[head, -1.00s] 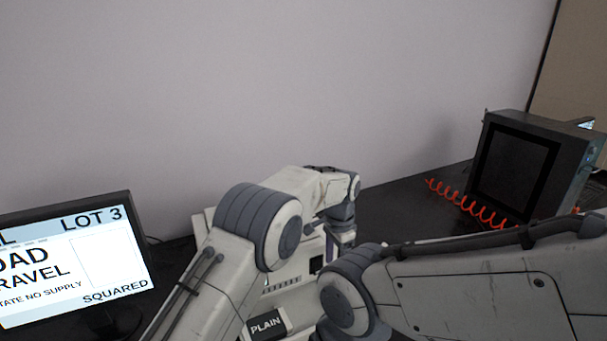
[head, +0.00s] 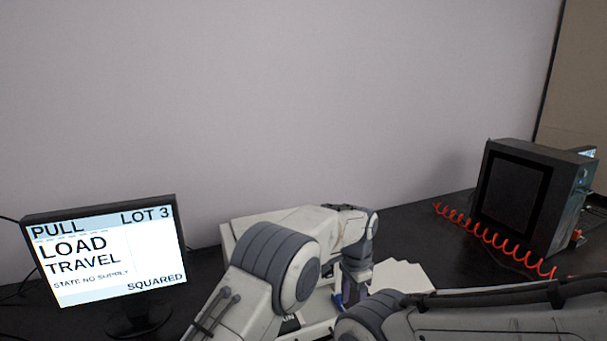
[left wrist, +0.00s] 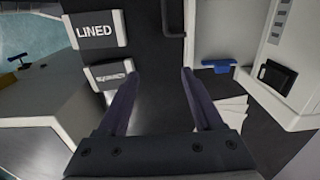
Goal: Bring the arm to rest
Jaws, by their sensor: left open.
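My left arm (head: 285,265) reaches forward in the head view, bent at the elbow. Its wrist points down over the white equipment, and its fingertips are hidden there. In the left wrist view my left gripper (left wrist: 159,72) is open, with two dark fingers spread apart and nothing between them. Beyond the fingers are a dark surface, a block labelled LINED (left wrist: 97,30) and a second labelled block (left wrist: 109,74) close to the left finger. My right arm (head: 470,315) crosses the lower right of the head view; its gripper is outside the picture.
A monitor (head: 110,255) on the left reads PULL, LOT 3, LOAD TRAVEL, SQUARED. A dark boxy unit (head: 520,195) with a red coiled cable (head: 490,237) stands at right. White sheets (head: 400,276) lie near my left wrist. A blue handle (left wrist: 218,66) is right of the fingers.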

